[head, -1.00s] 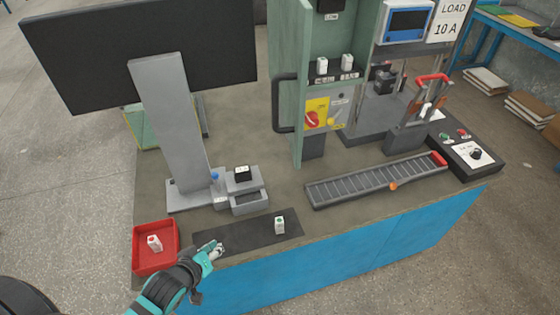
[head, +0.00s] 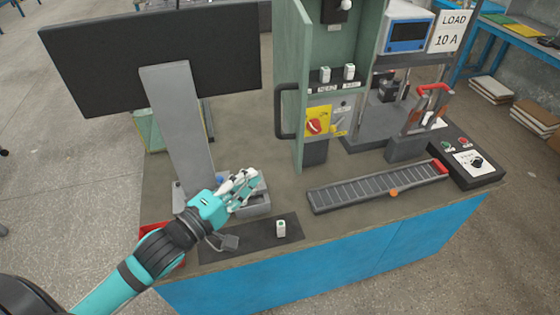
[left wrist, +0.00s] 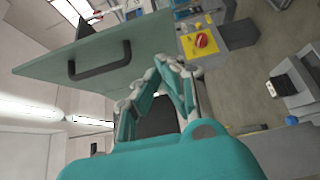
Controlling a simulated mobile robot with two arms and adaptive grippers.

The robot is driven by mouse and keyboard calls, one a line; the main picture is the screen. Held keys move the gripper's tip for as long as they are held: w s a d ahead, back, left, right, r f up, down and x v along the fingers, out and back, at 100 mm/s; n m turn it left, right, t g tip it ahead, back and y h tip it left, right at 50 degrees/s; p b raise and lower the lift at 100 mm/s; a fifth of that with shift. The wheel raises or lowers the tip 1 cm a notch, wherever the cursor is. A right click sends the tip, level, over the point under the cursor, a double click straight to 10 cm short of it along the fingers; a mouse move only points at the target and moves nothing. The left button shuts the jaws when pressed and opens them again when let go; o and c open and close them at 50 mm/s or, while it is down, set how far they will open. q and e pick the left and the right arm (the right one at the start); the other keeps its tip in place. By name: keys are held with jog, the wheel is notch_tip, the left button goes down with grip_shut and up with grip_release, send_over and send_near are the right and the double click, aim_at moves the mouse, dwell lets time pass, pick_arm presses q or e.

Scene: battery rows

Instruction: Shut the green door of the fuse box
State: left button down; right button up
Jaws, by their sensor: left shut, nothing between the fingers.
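The fuse box (head: 340,48) stands at the back of the bench, and its green door (head: 299,120) is open, swung out toward the front, with a dark handle (head: 283,108) on its left face. The door also shows in the left wrist view (left wrist: 150,50), with its handle (left wrist: 98,60) beyond my fingers. My left gripper (head: 247,184) is shut and empty, raised above the small grey device, left of the door and apart from it. It also shows in the left wrist view (left wrist: 160,80). My right gripper is not in view.
A large monitor (head: 150,55) on a grey stand is at the left. A red tray (head: 152,232) is partly hidden behind my arm. A white fuse (head: 281,228) stands on the black mat. A grey rail (head: 370,188) lies right of the door.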

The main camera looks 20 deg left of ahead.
aim_at(295, 154)
pick_arm(q)
jog(key=w+d+p, duration=0.2)
jog(key=w+d, duration=0.3)
jog(key=shift+w+d+p, duration=0.25)
jog(key=shift+w+p, duration=0.05)
jog(key=shift+w, duration=0.05)
